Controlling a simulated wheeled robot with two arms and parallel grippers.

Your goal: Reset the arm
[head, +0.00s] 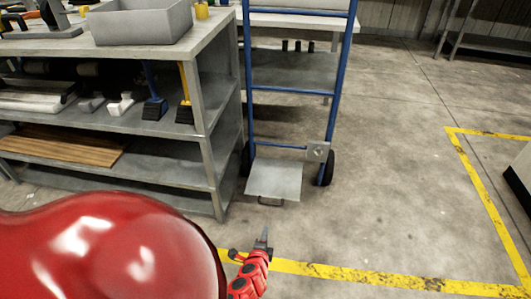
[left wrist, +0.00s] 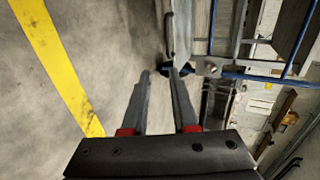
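My left gripper (head: 263,242) shows at the bottom middle of the head view, past my large red arm part, over the floor near the yellow line. In the left wrist view its two dark fingers (left wrist: 159,74) stand apart with a gap between them and nothing held. The floor and part of the hand truck show beyond the fingertips. My right gripper is in neither view.
A blue hand truck (head: 275,180) with a metal toe plate stands ahead of my left gripper. A grey shelf unit (head: 205,105) with a grey bin (head: 140,28) on top stands at the left. Yellow floor lines (head: 370,279) cross open concrete at the right.

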